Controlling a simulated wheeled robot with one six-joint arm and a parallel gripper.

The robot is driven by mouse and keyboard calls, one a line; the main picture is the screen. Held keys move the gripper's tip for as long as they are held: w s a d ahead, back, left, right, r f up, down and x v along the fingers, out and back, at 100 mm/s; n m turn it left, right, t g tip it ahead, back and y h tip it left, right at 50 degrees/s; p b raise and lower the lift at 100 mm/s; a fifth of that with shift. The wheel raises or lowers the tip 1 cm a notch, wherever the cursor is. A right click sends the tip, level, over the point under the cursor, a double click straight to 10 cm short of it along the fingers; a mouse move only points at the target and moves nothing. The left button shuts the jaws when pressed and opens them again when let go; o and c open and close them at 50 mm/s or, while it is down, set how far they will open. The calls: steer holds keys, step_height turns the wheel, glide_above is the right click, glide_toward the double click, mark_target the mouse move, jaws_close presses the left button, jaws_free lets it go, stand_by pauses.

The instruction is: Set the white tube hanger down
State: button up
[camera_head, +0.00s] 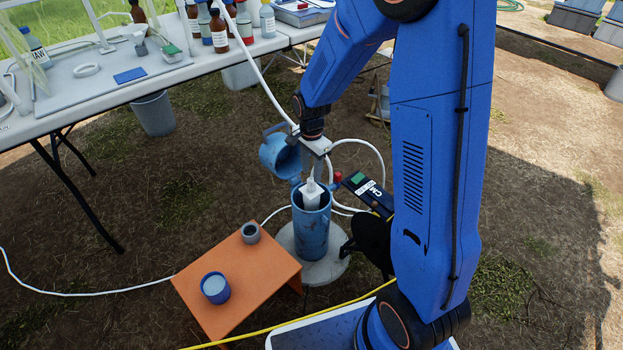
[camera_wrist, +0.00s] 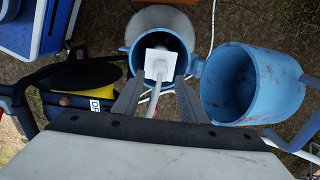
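The white tube hanger (camera_head: 312,194) is a small pale block at the mouth of the upright blue well pipe (camera_head: 311,235). In the wrist view the hanger (camera_wrist: 160,65) lies across the pipe's dark opening, between my fingertips. I cannot tell whether it touches the pipe's rim. A white tube (camera_wrist: 152,104) runs from the hanger back between the fingers.
The hinged blue cap (camera_head: 281,155) stands open beside the pipe, close to my gripper; it is large at right in the wrist view. A black reel meter (camera_head: 370,192) is on the other side.

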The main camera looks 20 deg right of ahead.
steer(key=s+d+r+n+t, duration=0.15)
steer(key=s+r, duration=0.25)
steer(key=r, duration=0.4)
steer(key=s+d+r+n, duration=0.1)
steer(key=s+r+n, duration=0.15)
steer(key=r, duration=0.45)
steer(key=s+d+r+n+t, duration=0.1)
steer(key=s+r+n, duration=0.3)
steer(key=s, duration=0.7)
steer(key=s+d+r+n+t, duration=0.2)
steer(key=s+r+n, duration=0.3)
steer(key=s, duration=0.7)
steer(key=shift+s+d+r+n, duration=0.15)
steer(key=shift+s+d+n, duration=0.15)
steer(key=shift+d, duration=0.45)
